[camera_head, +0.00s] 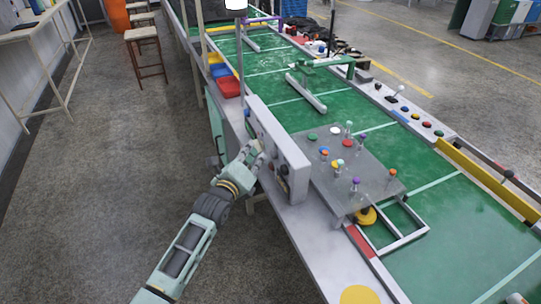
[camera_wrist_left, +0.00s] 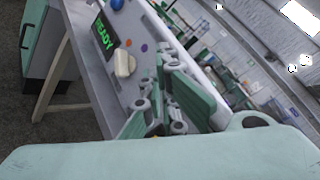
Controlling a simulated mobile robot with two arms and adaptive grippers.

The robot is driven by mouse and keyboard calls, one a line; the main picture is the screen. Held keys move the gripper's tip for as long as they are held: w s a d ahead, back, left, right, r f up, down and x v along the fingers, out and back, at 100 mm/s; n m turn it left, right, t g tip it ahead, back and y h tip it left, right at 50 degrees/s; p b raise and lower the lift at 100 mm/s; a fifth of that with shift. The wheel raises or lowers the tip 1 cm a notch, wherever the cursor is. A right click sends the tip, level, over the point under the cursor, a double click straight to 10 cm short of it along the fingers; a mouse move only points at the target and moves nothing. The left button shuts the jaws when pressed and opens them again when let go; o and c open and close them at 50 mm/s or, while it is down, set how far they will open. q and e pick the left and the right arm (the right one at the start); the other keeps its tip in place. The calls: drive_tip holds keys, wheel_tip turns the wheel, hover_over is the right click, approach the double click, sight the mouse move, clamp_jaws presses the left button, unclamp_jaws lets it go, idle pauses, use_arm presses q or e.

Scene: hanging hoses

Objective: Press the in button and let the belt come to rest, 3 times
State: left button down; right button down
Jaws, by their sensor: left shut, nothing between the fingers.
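The green conveyor belt (camera_head: 335,103) runs from the front right to the back. A pale control box (camera_head: 280,140) stands on its left edge. In the left wrist view the box's face (camera_wrist_left: 124,88) carries a green READY display (camera_wrist_left: 103,36), a cream button (camera_wrist_left: 124,63), a blue knob (camera_wrist_left: 117,4) and small coloured spots. I cannot tell which is the in button. My left gripper (camera_head: 256,153) is shut and empty, close to the box's face; contact is unclear. It shows in the left wrist view (camera_wrist_left: 158,100), hiding part of the face. My right gripper is out of view.
A grey plate (camera_head: 343,190) with coloured pegs sits beside the box, over the belt. Coloured bins (camera_head: 228,86) stand behind the box along the left edge. A button rail (camera_head: 410,112) lines the far side. The floor (camera_head: 120,150) at left is open, with stools (camera_head: 147,48) further back.

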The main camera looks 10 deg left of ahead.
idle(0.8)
use_arm(q)
drive_tip(key=shift+w+d, duration=0.25)
drive_tip(key=shift+d, duration=0.1)
drive_tip(key=shift+w+d, duration=0.25)
drive_tip(key=shift+d, duration=0.2)
idle(0.6)
idle(0.4)
drive_tip(key=shift+s+a+p, duration=0.35)
drive_tip(key=shift+s+a, duration=0.15)
drive_tip(key=shift+a, duration=0.3)
drive_tip(key=shift+s+a+p, duration=0.5)
drive_tip(key=shift+s+a, duration=0.2)
drive_tip(key=shift+a, duration=0.35)
drive_tip(key=shift+s+a+p, duration=0.5)
drive_tip(key=shift+s+a, duration=0.2)
drive_tip(key=shift+a, duration=0.35)
